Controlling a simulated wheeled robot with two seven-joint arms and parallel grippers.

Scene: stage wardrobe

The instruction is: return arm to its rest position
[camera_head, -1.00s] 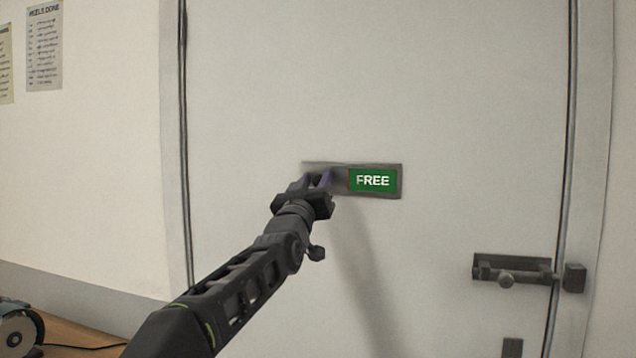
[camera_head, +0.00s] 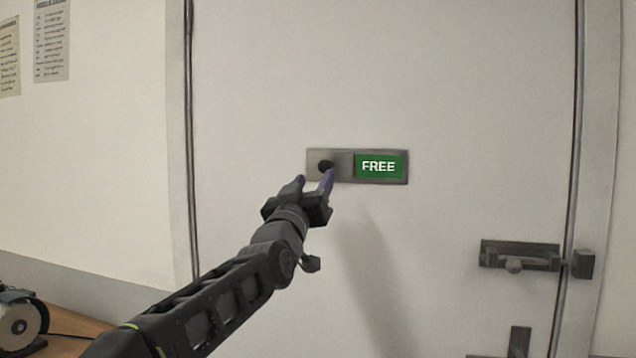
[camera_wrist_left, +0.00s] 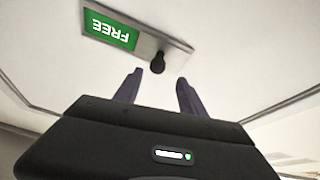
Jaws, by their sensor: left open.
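My left gripper (camera_head: 314,182) is in front of the white door (camera_head: 450,100), just below the left part of a metal sign plate. Its two purple-grey fingers are apart with nothing between them; they also show in the left wrist view (camera_wrist_left: 158,88). The sign (camera_head: 380,166) reads FREE on green. In the left wrist view the knob (camera_wrist_left: 157,62) stands clear beyond the fingertips. My right gripper is not in view.
A dark slide bolt (camera_head: 520,256) is on the door's right side, with another dark fitting (camera_head: 518,342) below it. Paper sheets (camera_head: 52,40) hang on the left wall. A wheeled device (camera_head: 20,320) stands at the lower left. The space before the door's upper part is clear.

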